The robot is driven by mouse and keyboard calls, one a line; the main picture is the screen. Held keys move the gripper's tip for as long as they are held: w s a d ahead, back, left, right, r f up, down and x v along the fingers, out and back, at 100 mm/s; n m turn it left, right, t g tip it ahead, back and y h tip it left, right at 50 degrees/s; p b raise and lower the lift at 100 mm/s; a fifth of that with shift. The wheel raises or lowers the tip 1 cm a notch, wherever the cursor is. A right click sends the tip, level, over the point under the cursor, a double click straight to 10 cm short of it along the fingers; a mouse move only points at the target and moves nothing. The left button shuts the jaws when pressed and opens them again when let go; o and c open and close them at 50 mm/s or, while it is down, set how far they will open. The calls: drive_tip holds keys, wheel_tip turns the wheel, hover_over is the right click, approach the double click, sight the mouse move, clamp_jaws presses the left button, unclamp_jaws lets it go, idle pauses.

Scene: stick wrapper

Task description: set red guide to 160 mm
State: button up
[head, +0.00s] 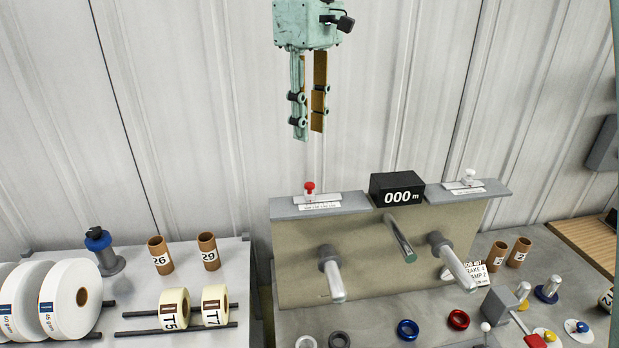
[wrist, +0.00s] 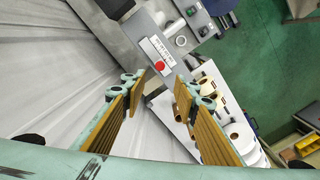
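The red guide (head: 309,187) is a small red-topped knob on a white scale plate (head: 321,205), on the left part of the machine's grey top ledge. In the wrist view the red guide (wrist: 160,67) shows as a red disc beyond my fingertips, near the gap between them. My gripper (head: 308,130) hangs high above the ledge, over the red guide's side, pointing down. Its two fingers are apart with nothing between them; they also show in the wrist view (wrist: 160,80). The scale numbers are too small to read.
A black display (head: 397,190) reading 000 m stands right of the red guide. A white knob (head: 468,177) sits on the ledge's right end. Metal rollers (head: 331,275) project from the panel below. A table with rolls (head: 194,260) stands left. The air around my gripper is clear.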

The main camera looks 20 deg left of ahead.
sight(310, 184)
drive_tip(key=shift+f, duration=6.8)
clamp_jaws()
